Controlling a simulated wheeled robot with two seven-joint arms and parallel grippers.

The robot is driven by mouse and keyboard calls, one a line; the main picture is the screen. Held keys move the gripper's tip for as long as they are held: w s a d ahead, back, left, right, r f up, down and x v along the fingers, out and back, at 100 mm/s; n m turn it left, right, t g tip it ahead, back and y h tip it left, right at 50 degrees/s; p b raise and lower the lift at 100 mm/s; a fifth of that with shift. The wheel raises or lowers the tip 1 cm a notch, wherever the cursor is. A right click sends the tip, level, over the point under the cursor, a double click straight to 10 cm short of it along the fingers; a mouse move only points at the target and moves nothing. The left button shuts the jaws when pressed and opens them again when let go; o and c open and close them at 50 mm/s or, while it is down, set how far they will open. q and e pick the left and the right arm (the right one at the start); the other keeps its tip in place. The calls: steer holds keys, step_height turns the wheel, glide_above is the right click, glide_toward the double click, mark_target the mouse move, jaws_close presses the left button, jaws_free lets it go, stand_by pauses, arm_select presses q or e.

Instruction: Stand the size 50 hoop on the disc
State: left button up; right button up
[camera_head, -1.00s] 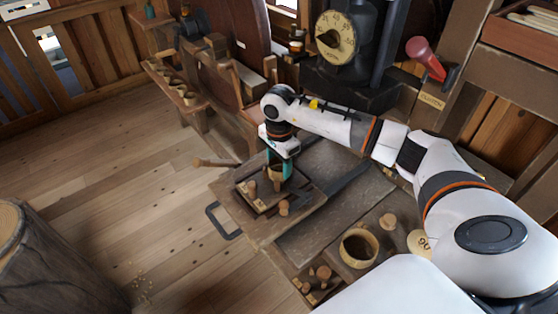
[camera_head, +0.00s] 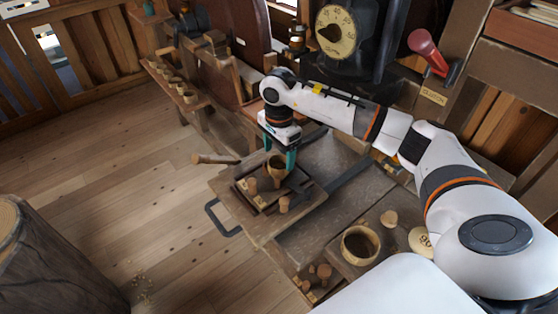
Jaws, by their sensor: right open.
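A small wooden hoop (camera_head: 274,170) stands in the dark square tray (camera_head: 246,206) on the bench. My right gripper (camera_head: 276,160) is just above the tray, its teal fingers open and apart on either side of this hoop. A larger wooden hoop (camera_head: 360,245) sits on a board at the near right of the bench. Beside it lies a pale round disc (camera_head: 420,240) with a mark I cannot read surely, partly hidden by my right arm. No size number is legible on either hoop. My left gripper is not in view.
Wooden pegs (camera_head: 284,204) stand in and by the tray, and another peg (camera_head: 388,218) stands near the larger hoop. A dial machine (camera_head: 336,32) with a red lever (camera_head: 428,52) stands behind. A stump (camera_head: 50,260) is at left. The middle of the bench is clear.

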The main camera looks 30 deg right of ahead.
step_height(320, 180, up, 9)
steer(key=b, duration=0.2)
steer(key=shift+b, duration=0.35)
stand_by(0.6)
